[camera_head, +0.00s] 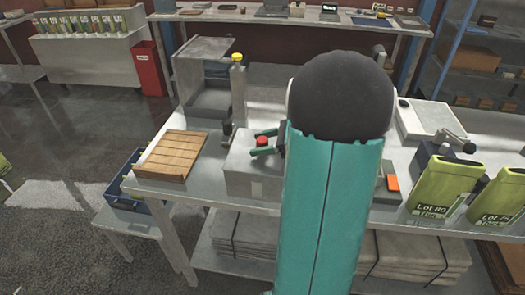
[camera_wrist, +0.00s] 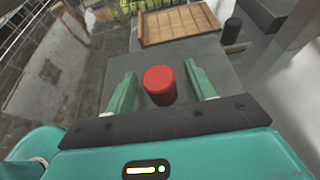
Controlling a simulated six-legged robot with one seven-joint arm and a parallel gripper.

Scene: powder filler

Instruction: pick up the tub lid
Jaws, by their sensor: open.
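A red, knob-like cylinder (camera_head: 262,141) stands on top of a grey box-shaped block (camera_head: 252,183) on the workbench. This looks like the tub with its lid and a red handle, though the seam is not clear. In the wrist view the red cylinder (camera_wrist: 159,86) stands upright between my two green fingers, with a grey flat top (camera_wrist: 205,55) around it. My gripper (camera_wrist: 160,72) is open, one finger on each side of the red cylinder, with gaps showing. In the head view my gripper (camera_head: 264,143) is partly hidden behind my arm.
A wooden slatted tray (camera_head: 172,155) lies left of the block. A yellow-capped bottle (camera_head: 238,85) stands behind. Green lot pouches (camera_head: 443,187) and an orange item (camera_head: 392,183) are to the right. A dark cylinder (camera_wrist: 231,30) stands just beyond the block.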

